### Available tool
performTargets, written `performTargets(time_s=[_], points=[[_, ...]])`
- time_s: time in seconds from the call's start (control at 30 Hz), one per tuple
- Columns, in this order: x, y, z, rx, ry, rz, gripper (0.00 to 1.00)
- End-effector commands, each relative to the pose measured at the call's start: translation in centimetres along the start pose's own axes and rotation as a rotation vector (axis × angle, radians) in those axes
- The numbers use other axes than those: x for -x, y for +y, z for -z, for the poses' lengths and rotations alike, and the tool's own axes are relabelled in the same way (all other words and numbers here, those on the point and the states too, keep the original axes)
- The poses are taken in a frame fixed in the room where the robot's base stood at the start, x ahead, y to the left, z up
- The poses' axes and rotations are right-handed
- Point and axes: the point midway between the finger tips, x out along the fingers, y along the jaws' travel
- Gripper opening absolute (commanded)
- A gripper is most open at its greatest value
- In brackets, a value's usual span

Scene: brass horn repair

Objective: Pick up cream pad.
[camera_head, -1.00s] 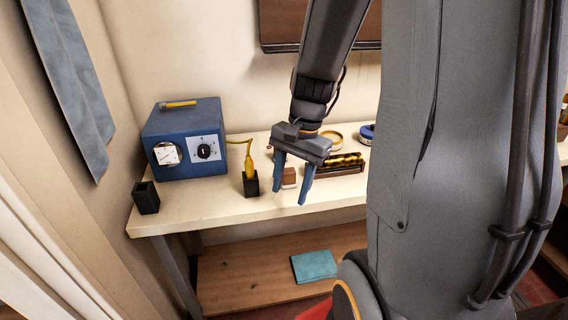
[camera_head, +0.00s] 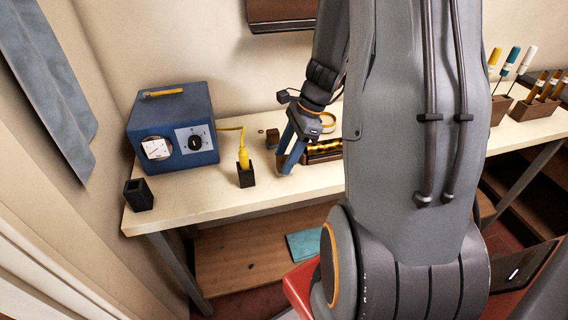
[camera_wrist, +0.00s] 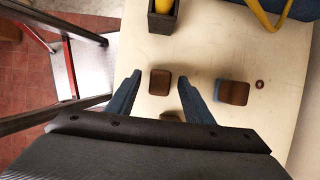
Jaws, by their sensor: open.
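My gripper (camera_head: 285,163) is open and low over the bench; its two blue fingers also show in the wrist view (camera_wrist: 163,66). A small square block with a brown top (camera_wrist: 160,82) lies between the fingers, apart from both. No cream face shows clearly on it in the wrist view, so I cannot be sure it is the cream pad. In the head view my fingers hide it. A second brown-topped block (camera_wrist: 232,92) with a blue-grey side stands to the right, outside the fingers; it shows in the head view (camera_head: 272,137). A brown piece (camera_wrist: 172,115) is partly hidden behind my gripper.
A black holder (camera_head: 246,176) with a yellow-handled tool stands near the fingers, its cord running to a blue box (camera_head: 173,126). An empty black cup (camera_head: 139,195) is at the left edge. A tray with brass parts (camera_head: 325,152) lies just right of my gripper.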

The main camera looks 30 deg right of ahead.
Motion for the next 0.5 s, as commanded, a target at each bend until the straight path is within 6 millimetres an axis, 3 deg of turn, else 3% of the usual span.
performTargets(time_s=[0.1,0.37,0.5], points=[[-1.09,0.06,-0.07,0.002,0.0,-0.003,0.47],[-1.36,-0.01,-0.02,0.002,0.001,0.0,0.47],[-1.35,0.0,-0.03,0.002,0.001,0.0,0.28]])
